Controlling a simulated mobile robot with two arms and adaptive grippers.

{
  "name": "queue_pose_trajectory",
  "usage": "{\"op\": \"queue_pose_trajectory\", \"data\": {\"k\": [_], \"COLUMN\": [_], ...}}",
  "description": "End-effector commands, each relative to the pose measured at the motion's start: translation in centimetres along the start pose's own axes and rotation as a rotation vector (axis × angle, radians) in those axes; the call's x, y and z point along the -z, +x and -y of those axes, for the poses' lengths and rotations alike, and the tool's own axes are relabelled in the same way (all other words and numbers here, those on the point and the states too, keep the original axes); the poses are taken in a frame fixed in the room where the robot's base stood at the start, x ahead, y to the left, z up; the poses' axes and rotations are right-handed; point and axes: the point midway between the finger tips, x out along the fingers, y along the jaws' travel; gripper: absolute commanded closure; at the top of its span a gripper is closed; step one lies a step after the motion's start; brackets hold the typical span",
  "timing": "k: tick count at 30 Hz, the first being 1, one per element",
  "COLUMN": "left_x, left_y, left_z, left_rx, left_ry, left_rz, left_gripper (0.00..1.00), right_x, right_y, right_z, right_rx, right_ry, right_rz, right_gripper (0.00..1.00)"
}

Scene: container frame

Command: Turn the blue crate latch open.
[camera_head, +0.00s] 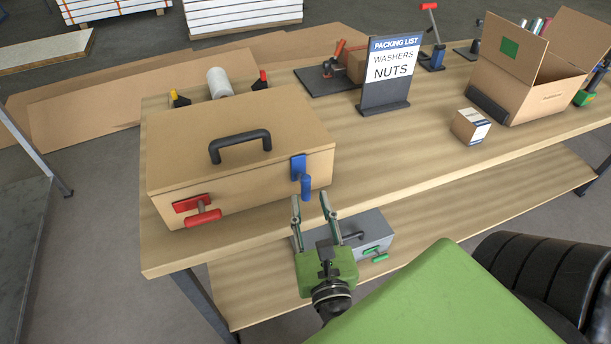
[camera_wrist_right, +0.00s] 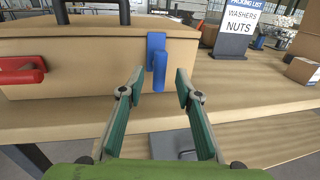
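The tan crate (camera_head: 240,140) stands shut on the left part of the table, with a black handle on its lid. The blue latch (camera_head: 304,178) is on the right of its front face, its handle hanging down; it also shows in the right wrist view (camera_wrist_right: 158,62). A red latch (camera_head: 198,211) is on the left of the same face, its handle lying crosswise. My right gripper (camera_head: 313,205) is open and empty in front of the blue latch and apart from it; in the right wrist view its fingers (camera_wrist_right: 157,92) stand either side of the latch's line. My left gripper is not in view.
A grey case (camera_head: 368,228) with green latches sits on the lower shelf below my right gripper. A packing list sign (camera_head: 390,75), a small box (camera_head: 470,126) and an open cardboard box (camera_head: 530,80) stand further right. The table between crate and small box is clear.

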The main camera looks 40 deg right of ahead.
Motion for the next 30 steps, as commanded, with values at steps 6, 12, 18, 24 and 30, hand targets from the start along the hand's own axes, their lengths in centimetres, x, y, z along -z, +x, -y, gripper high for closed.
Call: {"op": "queue_pose_trajectory", "data": {"k": [6,12,18,24,30], "left_x": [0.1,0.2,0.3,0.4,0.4], "left_y": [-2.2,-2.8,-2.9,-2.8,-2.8], "left_z": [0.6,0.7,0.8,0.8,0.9], "left_rx": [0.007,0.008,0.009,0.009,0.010], "left_ry": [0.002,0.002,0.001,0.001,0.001], "left_rz": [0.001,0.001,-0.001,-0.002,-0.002], "left_gripper": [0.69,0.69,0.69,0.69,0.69], "right_x": [-0.5,-0.1,0.0,0.0,0.0], "right_y": [3.9,5.8,6.3,6.2,6.2], "right_z": [0.0,0.0,0.0,0.0,0.0], "right_rx": [0.001,-0.001,-0.001,-0.001,0.000], "right_ry": [0.001,-0.002,0.000,-0.001,-0.001], "right_rz": [0.002,0.001,0.000,0.000,0.000], "right_gripper": [0.69,0.69,0.69,0.76,1.00]}}
